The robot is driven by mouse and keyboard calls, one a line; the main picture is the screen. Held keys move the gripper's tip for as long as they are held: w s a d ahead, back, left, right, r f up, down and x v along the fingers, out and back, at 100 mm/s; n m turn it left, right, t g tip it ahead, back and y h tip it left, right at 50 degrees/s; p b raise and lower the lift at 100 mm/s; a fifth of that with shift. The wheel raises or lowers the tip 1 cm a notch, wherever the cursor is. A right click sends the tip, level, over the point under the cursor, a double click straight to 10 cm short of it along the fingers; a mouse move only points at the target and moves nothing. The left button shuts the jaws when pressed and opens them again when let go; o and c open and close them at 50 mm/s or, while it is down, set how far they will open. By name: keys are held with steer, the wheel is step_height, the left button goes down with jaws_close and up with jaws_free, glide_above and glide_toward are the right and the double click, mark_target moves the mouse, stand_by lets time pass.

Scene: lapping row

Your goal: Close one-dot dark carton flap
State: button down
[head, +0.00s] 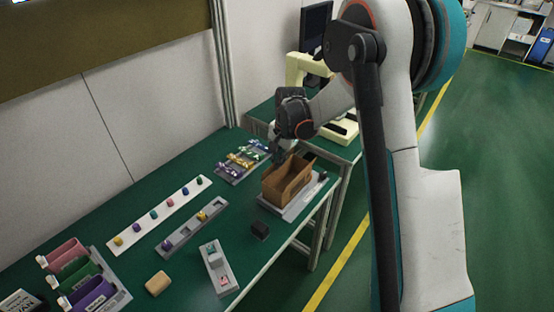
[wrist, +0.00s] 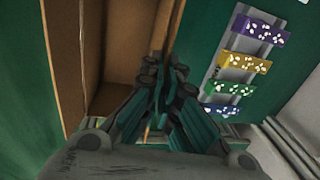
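A brown carton (head: 283,188) stands open at the top on a pale grey base near the right edge of the green table. In the wrist view its brown wall (wrist: 62,60) and its inside fill the upper left. A dark flap (head: 309,157) shows at its far right corner in the head view. No dot mark can be made out. My gripper (head: 277,155) is just behind the carton's far left end, pointing down. In the wrist view my gripper (wrist: 162,72) has its fingers together, beside the carton's edge, with nothing seen between them. Contact with a flap cannot be told.
A grey rack (head: 241,162) with several coloured pieces lies left of the carton. A white strip (head: 155,215) with coloured knobs, grey trays and coloured bins (head: 90,288) occupy the left. A cream machine (head: 305,68) stands behind.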

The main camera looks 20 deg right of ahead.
steer(key=shift+s+d+f+t+y+b, duration=0.2)
steer(key=shift+s+t+y+b, duration=0.1)
steer(key=shift+t+y+b, duration=0.55)
steer(key=shift+s+d+f+t+y+b, duration=0.2)
steer(key=shift+t+y+b, duration=0.35)
steer(key=shift+t+b, duration=0.4)
steer(key=shift+s+d+f+t+y+b, duration=0.1)
steer(key=shift+s+d+t+y+b, duration=0.2)
steer(key=shift+t+y+b, duration=0.6)
steer(key=shift+a+t, duration=0.1)
steer(key=shift+t, duration=0.2)
steer(key=c, duration=1.9)
jaws_free()
steer(key=v, duration=1.2)
